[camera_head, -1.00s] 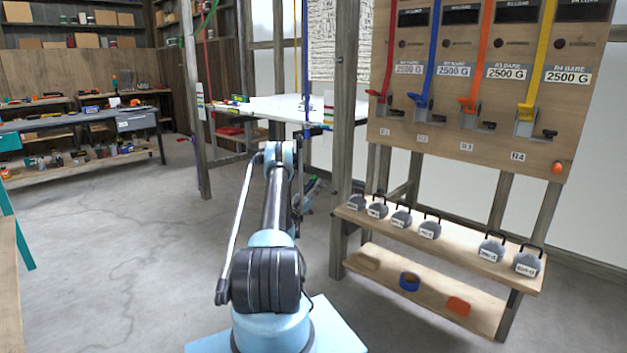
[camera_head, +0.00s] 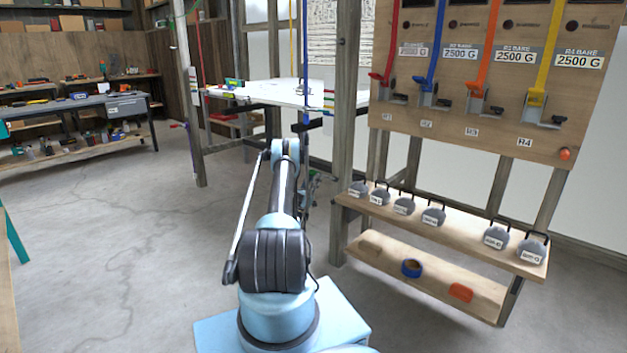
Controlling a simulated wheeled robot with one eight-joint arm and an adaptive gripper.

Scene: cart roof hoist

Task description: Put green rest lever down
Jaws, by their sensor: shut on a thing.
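My arm rises from its blue base and folds over at the elbow, so it covers much of the work spot. My gripper (camera_head: 308,190) is small and dark, just right of the upper arm and below the white tabletop. The lever's angle is too small to tell.
A white tabletop (camera_head: 290,93) hangs among wooden posts behind my arm. At right, a panel (camera_head: 450,125) carries red, blue, orange and yellow levers. Below it, a shelf (camera_head: 465,230) holds several grey weights. Open concrete floor (camera_head: 110,240) lies to the left.

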